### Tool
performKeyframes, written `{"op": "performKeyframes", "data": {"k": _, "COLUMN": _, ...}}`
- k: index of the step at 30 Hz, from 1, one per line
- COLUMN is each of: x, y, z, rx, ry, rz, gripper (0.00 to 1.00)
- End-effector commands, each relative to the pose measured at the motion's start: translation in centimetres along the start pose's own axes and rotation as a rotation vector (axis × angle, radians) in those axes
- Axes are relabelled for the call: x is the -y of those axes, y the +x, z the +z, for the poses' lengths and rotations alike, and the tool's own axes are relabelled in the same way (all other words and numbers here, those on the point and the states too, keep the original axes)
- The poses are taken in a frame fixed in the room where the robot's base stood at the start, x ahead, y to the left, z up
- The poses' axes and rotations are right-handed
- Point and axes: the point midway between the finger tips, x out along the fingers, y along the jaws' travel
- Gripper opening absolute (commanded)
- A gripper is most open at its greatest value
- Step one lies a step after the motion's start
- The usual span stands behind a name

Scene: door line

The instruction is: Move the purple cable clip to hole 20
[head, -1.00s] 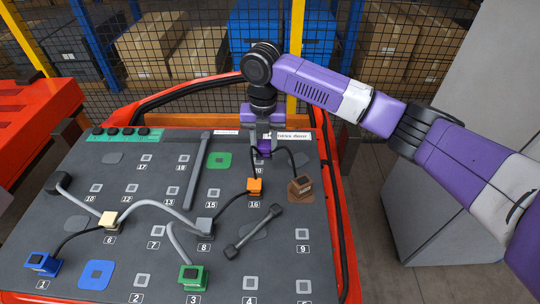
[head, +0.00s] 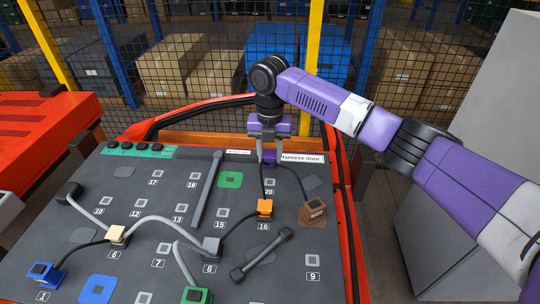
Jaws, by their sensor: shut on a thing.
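My gripper (head: 269,150) points down over the back right of the dark board (head: 130,205). It is shut on the purple cable clip (head: 269,158), which is partly hidden by the fingers. The clip is at the back edge of the board, behind the hole 20 marker (head: 269,182); I cannot tell its exact height. That hole looks free.
A grey bar (head: 207,188) lies left of hole 20, near a green pad (head: 230,180). A dark rod (head: 261,254) lies in front. Blue (head: 43,272), cream (head: 117,234), grey (head: 211,253) and green (head: 195,295) clips carry other cables. A red frame (head: 349,230) edges the board.

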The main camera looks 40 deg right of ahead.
Motion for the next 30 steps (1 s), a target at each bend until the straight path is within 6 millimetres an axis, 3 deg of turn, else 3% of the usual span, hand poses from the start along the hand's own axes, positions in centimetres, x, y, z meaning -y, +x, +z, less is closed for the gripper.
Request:
{"op": "performKeyframes", "data": {"k": 8, "x": 0.0, "y": 0.3, "z": 0.0, "rx": 0.0, "ry": 0.0, "rz": 0.0, "gripper": 0.0}}
{"op": "performKeyframes", "data": {"k": 30, "x": 0.0, "y": 4.8, "z": 0.0, "rx": -0.001, "ry": 0.001, "rz": 0.0, "gripper": 0.0}}
